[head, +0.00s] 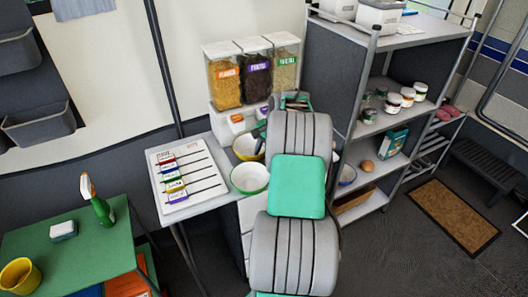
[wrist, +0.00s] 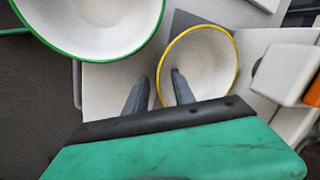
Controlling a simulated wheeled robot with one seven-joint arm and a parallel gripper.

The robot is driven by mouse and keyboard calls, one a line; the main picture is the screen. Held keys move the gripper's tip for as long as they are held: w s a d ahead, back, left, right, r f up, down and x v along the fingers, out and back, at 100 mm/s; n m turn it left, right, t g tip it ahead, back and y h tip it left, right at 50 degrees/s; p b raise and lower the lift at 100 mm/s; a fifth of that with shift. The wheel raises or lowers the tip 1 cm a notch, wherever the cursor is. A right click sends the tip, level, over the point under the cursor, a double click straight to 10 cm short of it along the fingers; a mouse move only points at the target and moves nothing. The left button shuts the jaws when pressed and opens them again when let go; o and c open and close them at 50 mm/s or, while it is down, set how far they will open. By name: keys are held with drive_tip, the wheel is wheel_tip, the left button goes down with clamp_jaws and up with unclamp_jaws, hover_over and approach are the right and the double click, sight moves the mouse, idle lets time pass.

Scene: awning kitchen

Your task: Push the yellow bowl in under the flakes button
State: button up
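The yellow-rimmed bowl (head: 243,146) stands on the white counter in front of the cereal dispenser (head: 226,119), partly hidden by my arm. In the wrist view the yellow bowl (wrist: 208,62) is ahead of my gripper (wrist: 159,76). The fingers are apart, the left one outside the bowl's left rim and the right one over its inside; contact is unclear. The dispenser has orange, purple and green labels, too small to read surely. An orange button (head: 237,118) shows on its base; the other buttons are mostly hidden. An orange part (wrist: 314,93) shows at the wrist view's right edge.
A green-rimmed bowl (head: 250,178) stands close in front of the yellow one; it also shows in the wrist view (wrist: 95,22). A label board (head: 200,160) lies to the left. A shelf unit (head: 345,75) stands to the right. A green table (head: 95,245) is at lower left.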

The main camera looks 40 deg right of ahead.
clamp_jaws()
idle(1.3)
